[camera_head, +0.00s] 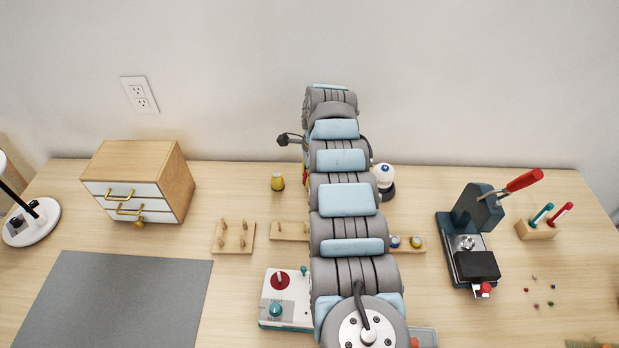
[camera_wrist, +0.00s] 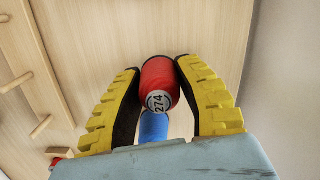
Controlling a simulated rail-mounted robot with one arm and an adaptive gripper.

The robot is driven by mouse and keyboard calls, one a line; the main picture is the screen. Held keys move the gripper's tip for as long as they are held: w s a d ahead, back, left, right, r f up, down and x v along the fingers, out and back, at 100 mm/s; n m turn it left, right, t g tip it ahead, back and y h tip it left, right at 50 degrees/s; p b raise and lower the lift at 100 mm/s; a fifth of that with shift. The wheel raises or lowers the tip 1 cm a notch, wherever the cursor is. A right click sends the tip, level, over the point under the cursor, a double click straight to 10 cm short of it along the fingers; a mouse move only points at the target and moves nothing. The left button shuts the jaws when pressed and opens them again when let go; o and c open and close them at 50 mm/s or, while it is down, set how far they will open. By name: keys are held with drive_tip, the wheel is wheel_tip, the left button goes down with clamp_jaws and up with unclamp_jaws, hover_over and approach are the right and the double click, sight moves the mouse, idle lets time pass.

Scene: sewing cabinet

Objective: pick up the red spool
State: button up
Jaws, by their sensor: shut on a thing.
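The red spool (camera_wrist: 158,80) sits between the tips of my gripper's yellow fingers (camera_wrist: 159,72) in the wrist view. Its pale end, marked 274, faces the camera. My gripper is shut on it. A blue spool (camera_wrist: 153,127) shows just below the red spool's marked end, partly hidden by my gripper's body. In the head view my arm covers the gripper and the red spool.
Wooden peg racks (camera_head: 233,237) stand on the table. A drawer cabinet (camera_head: 140,183) and grey mat are left. A white control box (camera_head: 285,297) is beside my arm. A press (camera_head: 470,240) and pen holder (camera_head: 537,229) are right, with small loose beads.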

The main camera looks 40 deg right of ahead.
wheel_tip(320, 180, up, 2)
drive_tip(key=shift+a+r+p, duration=0.1)
drive_tip(key=shift+p, duration=0.5)
drive_tip(key=shift+r+p, duration=0.1)
drive_tip(key=shift+p, duration=0.55)
drive_tip(key=p, duration=0.2)
drive_tip(key=shift+s+a+r+p, duration=0.25)
drive_tip(key=shift+p, duration=0.05)
drive_tip(key=s+r+p, duration=0.1)
drive_tip(key=p, duration=0.2)
drive_tip(key=shift+s, duration=0.2)
drive_tip(key=s+a+r+p, duration=0.3)
drive_tip(key=s+r+p, duration=0.4)
drive_tip(key=s, duration=0.4)
drive_tip(key=shift+s+a+r, duration=0.15)
drive_tip(key=shift+s+a, duration=0.05)
drive_tip(key=shift+a, duration=0.05)
